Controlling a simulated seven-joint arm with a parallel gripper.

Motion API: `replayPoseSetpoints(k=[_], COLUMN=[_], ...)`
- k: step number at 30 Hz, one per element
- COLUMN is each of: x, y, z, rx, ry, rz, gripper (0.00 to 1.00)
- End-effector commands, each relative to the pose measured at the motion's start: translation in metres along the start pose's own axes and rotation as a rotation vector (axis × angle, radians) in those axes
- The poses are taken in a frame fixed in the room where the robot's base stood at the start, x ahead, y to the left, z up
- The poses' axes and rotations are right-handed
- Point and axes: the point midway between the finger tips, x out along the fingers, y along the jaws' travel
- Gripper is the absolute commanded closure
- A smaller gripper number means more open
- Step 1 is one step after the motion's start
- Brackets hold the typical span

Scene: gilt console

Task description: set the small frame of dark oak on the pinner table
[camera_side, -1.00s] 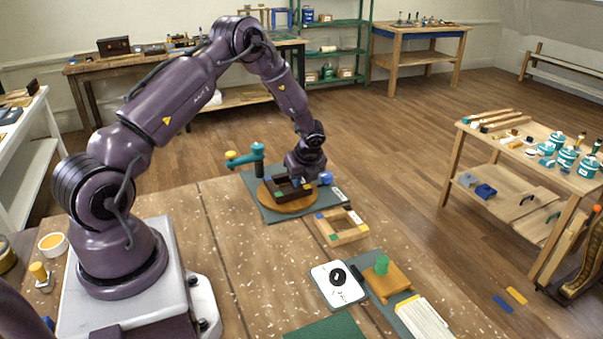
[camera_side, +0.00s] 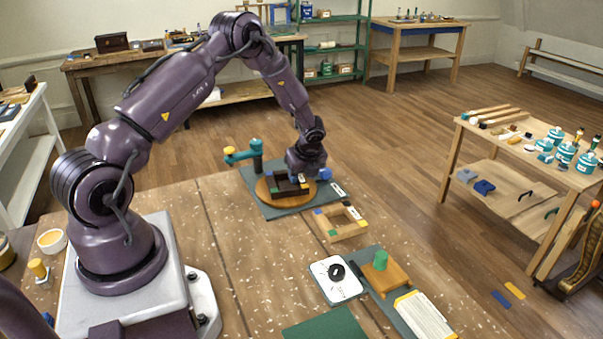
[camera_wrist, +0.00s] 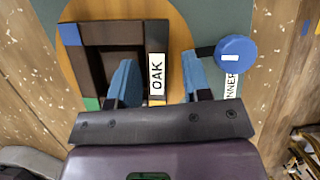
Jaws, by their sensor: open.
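The small dark oak frame (camera_side: 283,188) lies on the round wooden top of the pinner table (camera_side: 285,204). In the wrist view the frame (camera_wrist: 84,62) has a blue and a green corner and a white OAK label on its right rail. The round top (camera_wrist: 176,35) shows around it. My gripper (camera_side: 307,177) is low over the frame's right side. In the wrist view my gripper (camera_wrist: 158,80) is open, one finger over the frame's opening and the other outside the labelled rail. Whether the fingers touch the rail cannot be told.
A blue knob (camera_wrist: 236,48) stands close to the right finger. A teal arm with a yellow knob (camera_side: 240,153) stands behind the round top. A pale wooden frame (camera_side: 341,235) lies nearby on the bench, and a white card (camera_side: 333,291) lies further forward.

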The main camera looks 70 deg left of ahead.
Motion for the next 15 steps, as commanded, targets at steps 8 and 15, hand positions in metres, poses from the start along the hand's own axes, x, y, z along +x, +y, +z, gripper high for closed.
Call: replayPoseSetpoints(k=[8,15], x=[-0.009,-0.063], y=[0.008,0.003], z=[0.002,0.001], rx=[-0.001,-0.001], ry=[0.0,-0.002], rz=[0.023,0.007], gripper=[0.48,0.48])
